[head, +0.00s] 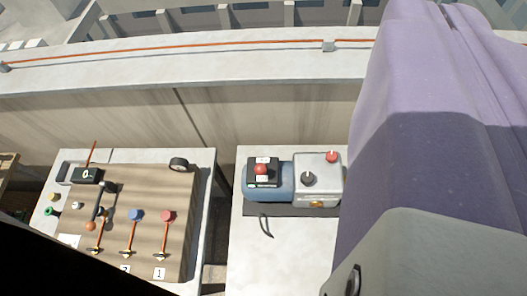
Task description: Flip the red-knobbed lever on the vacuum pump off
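The vacuum pump (281,185) is a small unit with a blue body and a silver-grey box, on a dark base on the right-hand pale table. A black switch block with white labels sits on its left part. The red-knobbed lever (261,170) stands on that block, its knob seen from above between two labels; I cannot read its position. My gripper does not show in this view.
A wooden board (150,215) with blue and red valves and a black gauge lies on the left table. A gap separates the two tables. A ledge (200,60) with an orange line runs behind. My arm hides the right side.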

